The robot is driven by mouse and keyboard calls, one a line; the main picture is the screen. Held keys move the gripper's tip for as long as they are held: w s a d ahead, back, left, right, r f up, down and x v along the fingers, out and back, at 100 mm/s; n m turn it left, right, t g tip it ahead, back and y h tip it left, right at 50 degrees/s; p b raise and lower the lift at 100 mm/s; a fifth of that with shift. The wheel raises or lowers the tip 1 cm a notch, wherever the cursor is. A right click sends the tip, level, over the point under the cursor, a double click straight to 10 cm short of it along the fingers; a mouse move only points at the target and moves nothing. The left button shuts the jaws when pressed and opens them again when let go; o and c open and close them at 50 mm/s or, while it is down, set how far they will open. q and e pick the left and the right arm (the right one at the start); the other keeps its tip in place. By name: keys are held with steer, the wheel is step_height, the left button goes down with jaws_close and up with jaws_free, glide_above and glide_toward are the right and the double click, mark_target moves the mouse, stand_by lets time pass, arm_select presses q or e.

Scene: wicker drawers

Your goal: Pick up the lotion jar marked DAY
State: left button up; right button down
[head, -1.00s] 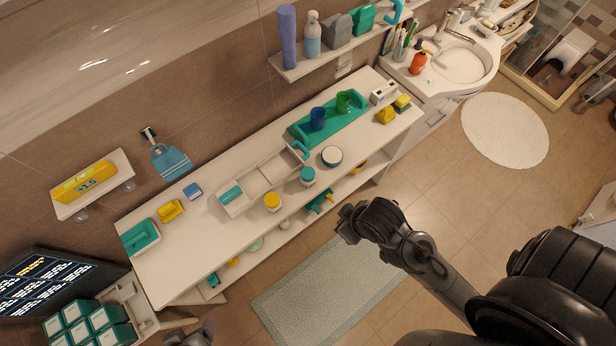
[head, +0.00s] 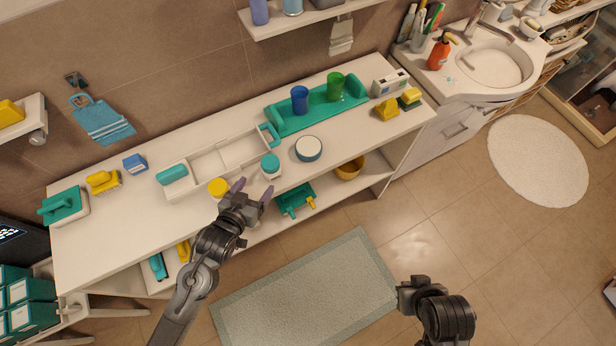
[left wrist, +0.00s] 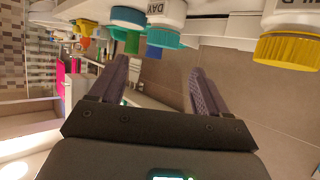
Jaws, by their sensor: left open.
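The lotion jar marked DAY is white with a teal lid (head: 270,161). It stands near the front edge of the white counter (head: 120,222). In the left wrist view the jar (left wrist: 166,14) appears upside down at the top, its DAY lettering partly visible. A similar jar with a yellow lid (head: 218,187) stands to its left; it shows at the right of the wrist view (left wrist: 290,48). My left gripper (head: 252,188) is open and empty at the counter's front edge, between the two jars and apart from the DAY jar. My right gripper (head: 408,292) hangs over the floor; its jaws are unclear.
A white divided tray (head: 205,160) lies behind the jars. A round, blue-edged tub (head: 308,148) stands right of the DAY jar. Behind it, a teal tray (head: 318,112) holds blue and green cups. The floor mat (head: 310,295) in front is clear.

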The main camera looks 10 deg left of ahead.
mark_target(266, 171)
arm_select(q)
steer(key=shift+w+a+f+b, duration=0.25)
steer(key=shift+w+f+b, duration=0.55)
steer(key=shift+f+b, duration=0.3)
steer(key=shift+w+f+t, duration=0.1)
steer(key=shift+w+t, duration=0.2)
steer(key=shift+w, duration=0.05)
steer(key=x, duration=0.4)
steer(key=shift+w+d, duration=0.1)
steer(key=shift+w+d+f+b, duration=0.2)
steer(key=shift+w+b, duration=0.1)
steer(key=shift+w, duration=0.25)
steer(key=shift+x, duration=2.2)
steer(key=shift+d+f, duration=0.1)
arm_select(e)
steer(key=f, duration=0.4)
steer(key=shift+a+f, duration=0.2)
steer(key=shift+f, duration=0.1)
arm_select(q)
steer(key=c, duration=0.9)
arm_select(e)
steer(key=shift+a, duration=0.1)
